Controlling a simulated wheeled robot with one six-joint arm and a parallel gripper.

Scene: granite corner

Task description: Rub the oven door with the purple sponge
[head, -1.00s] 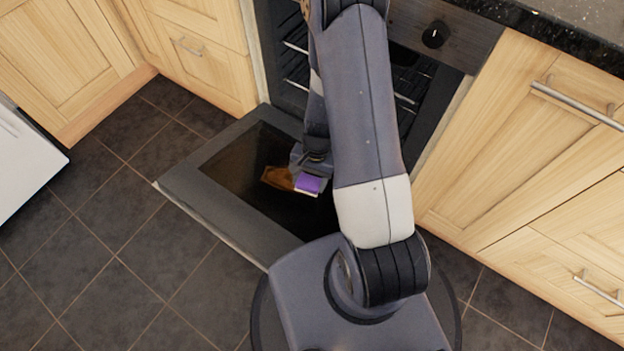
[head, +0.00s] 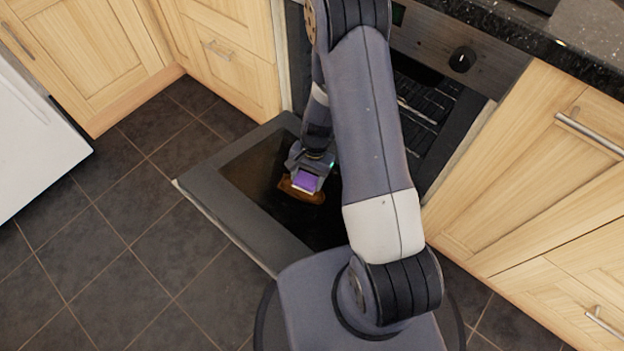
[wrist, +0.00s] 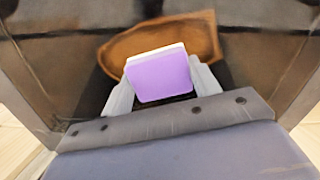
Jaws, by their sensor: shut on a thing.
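The oven door (head: 215,186) is folded down flat in front of the oven, its dark inner glass facing up. A brown stain (head: 312,195) lies on the glass; it also shows in the wrist view (wrist: 207,38). My gripper (head: 306,176) is shut on the purple sponge (head: 305,180), low over the door at the stain. In the wrist view the sponge (wrist: 160,76) sits between the two grey fingers and covers part of the stain. Whether the sponge touches the glass is hard to tell. My arm hides the right part of the door.
The open oven cavity with wire racks (head: 425,105) is behind the door. Wooden cabinets (head: 540,170) stand on both sides. A white appliance (head: 35,140) is at the far left. Dark tiled floor (head: 130,235) is clear left of the door.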

